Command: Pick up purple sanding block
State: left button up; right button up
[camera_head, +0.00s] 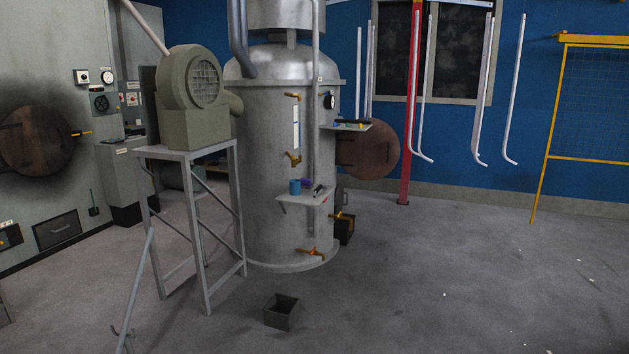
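A small purple block (307,182), which looks like the purple sanding block, sits on the small lower shelf (301,199) at the front of the grey boiler (268,130). A blue cup (295,187) stands just left of it. A dark, slim tool (319,190) lies to its right. The block is small and far off, so its exact shape is hard to tell. Neither of my grippers is in view.
A blower (185,125) on a tall metal stand (206,261) is left of the boiler. An open box (282,312) lies on the floor before the boiler. A higher shelf (358,126) holds small items.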

aim_at(305, 183)
jog(key=i+l+z, duration=0.15)
jog(key=i+z, duration=0.2)
jog(key=i, duration=0.5)
jog(key=i+z, duration=0.15)
jog(key=i, duration=1.85)
jog(key=i+u, duration=0.1)
jog(key=i, duration=0.55)
jog(key=i+l+u, duration=0.1)
jog(key=i, duration=0.6)
jog(key=i+l+u, duration=0.1)
jog(key=i+l, duration=0.15)
jog(key=i, duration=0.4)
